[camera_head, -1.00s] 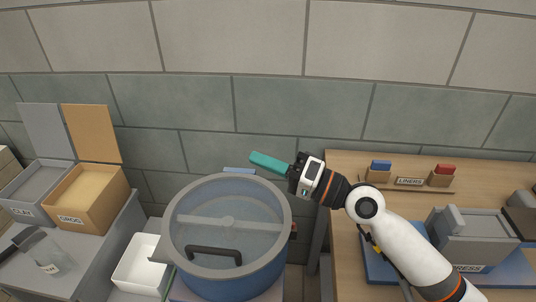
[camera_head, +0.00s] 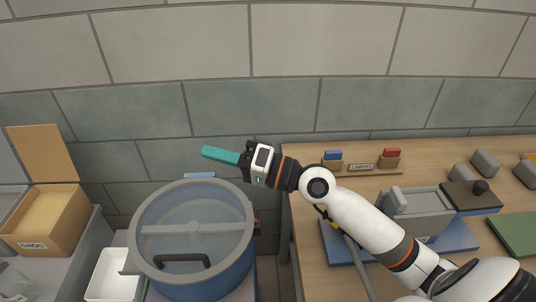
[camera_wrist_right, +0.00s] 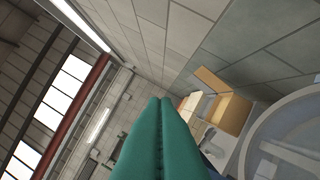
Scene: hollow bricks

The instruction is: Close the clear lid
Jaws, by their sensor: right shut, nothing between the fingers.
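The clear lid (camera_head: 205,215) has a grey rim and a dark handle (camera_head: 182,263) on its near side. It lies over the top of the blue round drum (camera_head: 205,287) and looks flat on it; I cannot tell whether a small gap is left. My right gripper (camera_head: 220,155) has teal fingers, pressed together and empty. It is above and behind the lid's far edge, apart from it, pointing left. In the right wrist view the shut fingers (camera_wrist_right: 160,140) fill the middle, with the lid (camera_wrist_right: 290,140) at the right edge. My left gripper is out of view.
A light blue piece (camera_head: 199,175) shows at the drum's far edge. A white bin (camera_head: 112,275) stands left of the drum, and an open cardboard box (camera_head: 48,225) beyond it. A wooden table (camera_head: 300,160) with a grey press (camera_head: 420,210) is at the right. A tiled wall is behind.

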